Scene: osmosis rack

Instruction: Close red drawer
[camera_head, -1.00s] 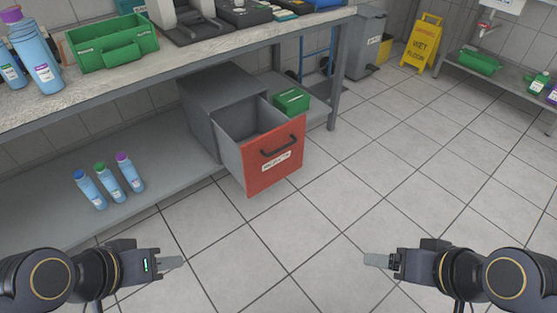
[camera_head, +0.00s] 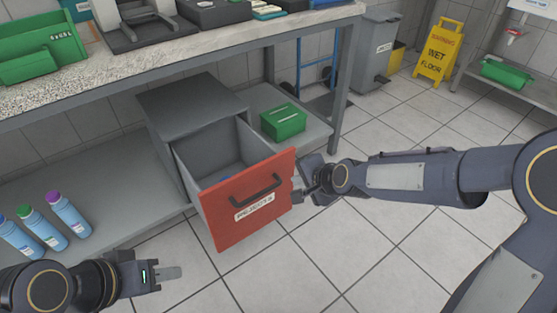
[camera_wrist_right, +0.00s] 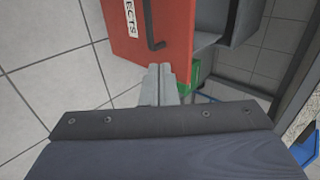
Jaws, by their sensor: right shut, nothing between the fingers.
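The red drawer (camera_head: 245,202) stands pulled out of its grey cabinet (camera_head: 190,115) under the bench. It has a black handle and a white label on its front, and its inside is visible from above. My right gripper (camera_head: 298,187) is at the right edge of the red front; its fingertips are partly hidden there. In the right wrist view its shut, empty fingers (camera_wrist_right: 160,80) point at the red front (camera_wrist_right: 150,30) close by; I cannot tell if they touch. My left gripper (camera_head: 170,273) is low at the left, away from the drawer, with its fingers seen side-on.
A green box (camera_head: 283,122) sits on the lower shelf (camera_head: 110,195) right of the cabinet. Several bottles (camera_head: 65,215) stand on the shelf at left. The worktop (camera_head: 250,45) overhangs the cabinet. Floor tiles in front are clear. A yellow wet-floor sign (camera_head: 438,52) stands far right.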

